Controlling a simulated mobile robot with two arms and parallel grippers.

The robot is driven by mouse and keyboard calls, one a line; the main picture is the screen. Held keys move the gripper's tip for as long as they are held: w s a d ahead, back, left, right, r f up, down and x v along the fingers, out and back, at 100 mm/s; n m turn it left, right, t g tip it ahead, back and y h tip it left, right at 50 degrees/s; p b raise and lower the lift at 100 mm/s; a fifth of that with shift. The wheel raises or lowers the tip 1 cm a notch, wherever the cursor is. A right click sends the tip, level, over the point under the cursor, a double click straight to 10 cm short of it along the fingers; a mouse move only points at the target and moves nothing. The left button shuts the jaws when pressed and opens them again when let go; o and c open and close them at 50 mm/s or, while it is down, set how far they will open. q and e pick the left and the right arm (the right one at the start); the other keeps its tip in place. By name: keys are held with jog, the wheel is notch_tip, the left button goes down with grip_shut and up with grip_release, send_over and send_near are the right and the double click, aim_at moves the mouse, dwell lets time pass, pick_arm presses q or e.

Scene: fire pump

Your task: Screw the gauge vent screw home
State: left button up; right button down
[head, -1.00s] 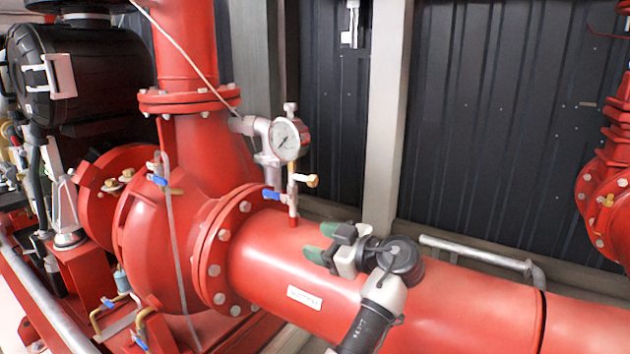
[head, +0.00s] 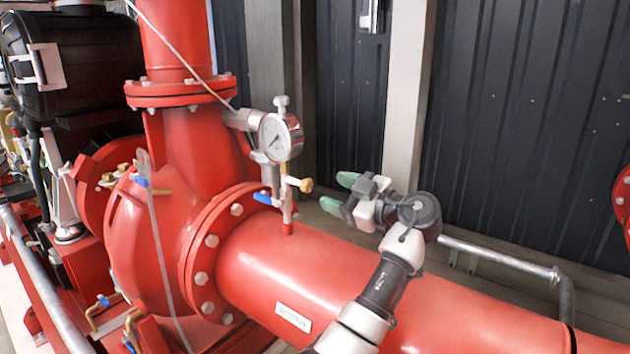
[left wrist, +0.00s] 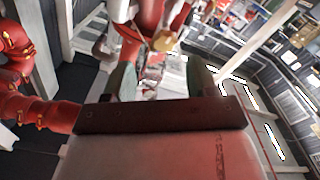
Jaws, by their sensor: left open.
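The round white-faced pressure gauge (head: 278,138) stands on a silver fitting above the red pipe. A small brass-coloured knob (head: 306,185) sticks out to the right below it, and a pale knob (head: 281,102) sits on top. I cannot tell for sure which is the vent screw. My left gripper (head: 338,192) is open and empty, a little right of the brass knob and apart from it, at about its height in the picture. In the left wrist view, the brass knob (left wrist: 163,41) shows beyond the open green fingers (left wrist: 162,80), between them.
A blue-handled valve (head: 265,198) sits left of the brass knob. The large red pipe (head: 270,260) runs below my left arm. A grey rail (head: 500,257) lies behind the pipe at the right. A pale post (head: 408,100) stands behind the gripper.

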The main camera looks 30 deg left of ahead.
aim_at(310, 185)
pick_arm(q)
jog(key=a, duration=0.6)
jog(key=shift+s+a, duration=0.1)
jog(key=shift+s, duration=0.3)
jog(key=shift+a, duration=0.35)
jog(key=shift+w+a, duration=0.35)
pick_arm(e)
jog(key=shift+s+d+f, duration=0.2)
jog(key=shift+s+f, duration=0.05)
jog(key=shift+f, duration=0.2)
jog(key=shift+s+d+f, duration=0.2)
jog(key=shift+s+f, duration=0.05)
jog(key=shift+f, duration=0.2)
pick_arm(q)
jog(key=shift+c, duration=0.4)
jog(key=c, duration=0.8)
jog(key=shift+c, duration=0.2)
